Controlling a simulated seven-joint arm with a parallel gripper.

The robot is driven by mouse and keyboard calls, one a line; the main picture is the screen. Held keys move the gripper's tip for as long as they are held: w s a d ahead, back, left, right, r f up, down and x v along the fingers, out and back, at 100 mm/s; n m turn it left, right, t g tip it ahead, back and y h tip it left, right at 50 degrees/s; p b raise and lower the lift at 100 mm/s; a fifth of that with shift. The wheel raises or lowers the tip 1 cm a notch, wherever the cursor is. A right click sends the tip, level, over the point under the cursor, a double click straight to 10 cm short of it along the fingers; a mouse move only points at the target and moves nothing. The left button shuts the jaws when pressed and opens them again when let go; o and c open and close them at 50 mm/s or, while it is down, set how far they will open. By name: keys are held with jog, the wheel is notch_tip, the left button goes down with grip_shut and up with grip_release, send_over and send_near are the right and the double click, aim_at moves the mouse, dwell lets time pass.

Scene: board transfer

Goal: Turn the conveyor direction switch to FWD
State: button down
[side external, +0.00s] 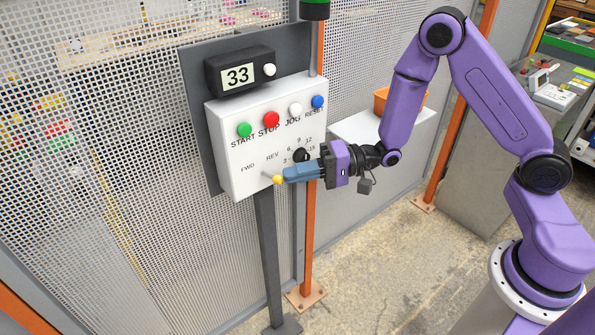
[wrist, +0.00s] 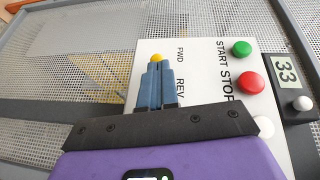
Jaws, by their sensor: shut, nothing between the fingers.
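The direction switch is a short lever with a yellow ball knob (side external: 278,179), low on the front of a white control box (side external: 240,180). The labels FWD (side external: 248,167) and REV (side external: 272,157) are printed above it. My gripper (side external: 287,174) is shut and empty, its blue fingertips right beside the knob on its right in the side view. In the wrist view the knob (wrist: 155,57) shows just past the tips of my gripper (wrist: 154,66), level with the FWD label. The fingers hide the lever stem there. I cannot tell whether the fingertips touch the knob.
A black rotary dial (side external: 301,155) sits right of the lever, close to my fingers. Green (side external: 244,130), red (side external: 271,119), white (side external: 295,109) and blue (side external: 318,102) buttons line the box above. A display reading 33 (side external: 238,75) tops it. Mesh fencing (side external: 110,200) stands behind.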

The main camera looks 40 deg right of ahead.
jog(key=shift+s+a, duration=0.25)
jog(key=shift+a, duration=0.05)
jog(key=shift+s+a, duration=0.35)
jog(key=shift+a, duration=0.3)
jog(key=shift+s+a, duration=0.35)
jog(key=shift+a, duration=0.25)
jog(key=s+d+r, duration=0.1)
jog(key=s+d, duration=0.2)
jog(key=s, duration=0.6)
jog(key=shift+s+d, duration=0.15)
jog(key=shift+d, duration=0.05)
